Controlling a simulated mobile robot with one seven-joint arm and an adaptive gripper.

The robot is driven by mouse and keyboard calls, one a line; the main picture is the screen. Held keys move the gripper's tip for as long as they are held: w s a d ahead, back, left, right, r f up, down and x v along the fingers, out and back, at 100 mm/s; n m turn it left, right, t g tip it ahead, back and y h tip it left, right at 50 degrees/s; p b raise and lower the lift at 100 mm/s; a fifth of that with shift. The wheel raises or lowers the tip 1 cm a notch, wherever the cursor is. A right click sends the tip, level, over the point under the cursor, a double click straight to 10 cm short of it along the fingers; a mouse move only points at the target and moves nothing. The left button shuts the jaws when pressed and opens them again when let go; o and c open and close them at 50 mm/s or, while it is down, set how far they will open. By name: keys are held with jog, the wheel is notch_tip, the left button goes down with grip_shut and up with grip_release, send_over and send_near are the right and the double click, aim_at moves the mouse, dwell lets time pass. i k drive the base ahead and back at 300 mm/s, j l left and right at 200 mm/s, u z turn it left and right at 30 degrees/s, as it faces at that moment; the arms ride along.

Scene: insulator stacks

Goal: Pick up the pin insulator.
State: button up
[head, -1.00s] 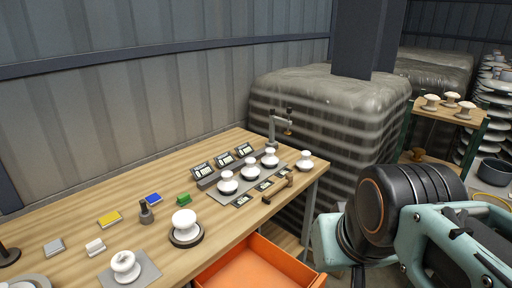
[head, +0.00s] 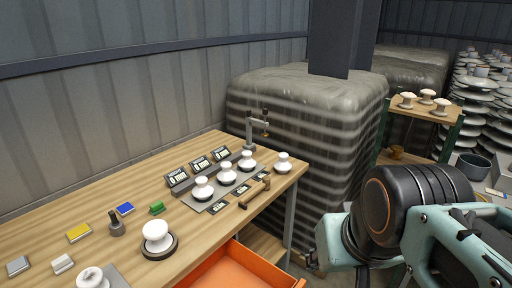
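Several white knobbed insulators stand on the wooden workbench (head: 110,203), and I cannot tell for sure which is the pin insulator. Three stand in a row on a grey strip: the left one (head: 203,189), the middle one (head: 227,174) and the right one (head: 247,162). Another (head: 283,163) stands at the bench's right end. A larger one (head: 157,237) sits on a dark round base nearer me. One more (head: 92,279) lies on a grey plate, cut by the bottom edge. My teal and black arm fills the lower right; my gripper's fingers do not show.
Small display tags (head: 199,165) stand behind the row, with a metal stand (head: 255,132) at the bench's far end. An orange drawer (head: 238,268) is open at the front. A wrapped pallet (head: 300,115) stands behind. A side shelf (head: 425,110) holds three insulators.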

aim_at(247, 163)
jog(key=i+l+z, duration=0.2)
jog(key=l+z, duration=0.15)
jog(key=i+l+z, duration=0.2)
jog(key=z, duration=0.15)
jog(key=i+l, duration=0.25)
jog(key=i, duration=0.2)
jog(key=i+l+u, duration=0.1)
jog(key=i+l, duration=0.15)
jog(key=i, duration=0.2)
jog(key=i+u, duration=0.2)
jog(key=u, duration=0.15)
jog(key=i+j+u, duration=0.1)
jog(key=i+u, duration=0.15)
jog(key=u, duration=0.15)
jog(key=i+u, duration=0.2)
jog(key=u, duration=0.15)
